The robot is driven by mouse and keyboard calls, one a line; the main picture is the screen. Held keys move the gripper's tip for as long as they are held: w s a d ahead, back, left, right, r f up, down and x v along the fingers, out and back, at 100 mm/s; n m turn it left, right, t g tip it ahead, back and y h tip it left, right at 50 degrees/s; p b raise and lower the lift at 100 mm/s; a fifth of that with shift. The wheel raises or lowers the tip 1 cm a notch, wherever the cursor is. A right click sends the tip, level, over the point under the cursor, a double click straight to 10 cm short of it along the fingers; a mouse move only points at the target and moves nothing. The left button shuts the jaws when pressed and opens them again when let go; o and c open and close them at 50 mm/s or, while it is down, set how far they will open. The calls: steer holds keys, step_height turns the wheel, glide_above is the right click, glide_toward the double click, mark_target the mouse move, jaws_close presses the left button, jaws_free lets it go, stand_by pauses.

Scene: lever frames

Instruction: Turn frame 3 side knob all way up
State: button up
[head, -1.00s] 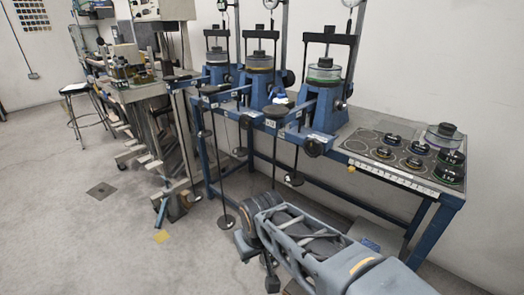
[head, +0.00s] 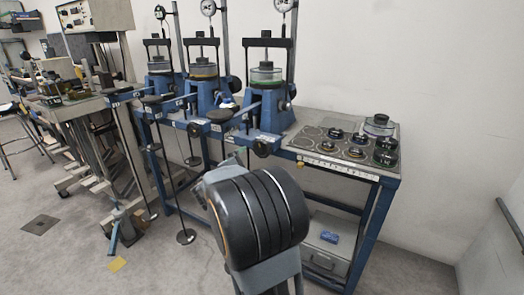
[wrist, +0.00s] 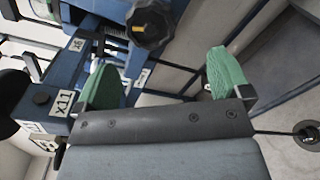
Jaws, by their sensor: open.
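Three blue lever frames stand in a row on the bench; the nearest, rightmost one (head: 270,112) has a green-ringed clear cell on top. A dark round knob (head: 262,148) sits low at its front, and a smaller dark side knob (head: 284,104) is on its right side. In the wrist view a black lobed knob (wrist: 152,22) with a yellow mark lies beyond my fingertips, apart from them. My gripper (wrist: 163,75) is open and empty, with green fingertips. In the head view my arm hides most of it. The frames carry no readable number.
The blue bench (head: 372,215) bears a plate of dark weights (head: 354,153) at right. Hanging rods with discs (head: 186,237) stand before the frames. A lever beam labelled X11 (wrist: 63,103) is close to my left finger. A grey case (head: 327,240) lies under the bench.

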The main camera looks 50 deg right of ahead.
mark_target(260, 150)
steer(key=shift+n+t, duration=0.4)
steer(key=p+x, duration=0.1)
steer(key=x, duration=0.2)
steer(key=p+x, duration=0.1)
steer(key=x, duration=0.3)
steer(key=r+p+x, duration=0.1)
steer(key=x, duration=0.2)
steer(key=shift+w+d, duration=0.2)
steer(key=shift+w, duration=0.15)
steer(key=shift+f, duration=0.15)
steer(key=shift+c, duration=0.5)
steer(key=c, duration=1.1)
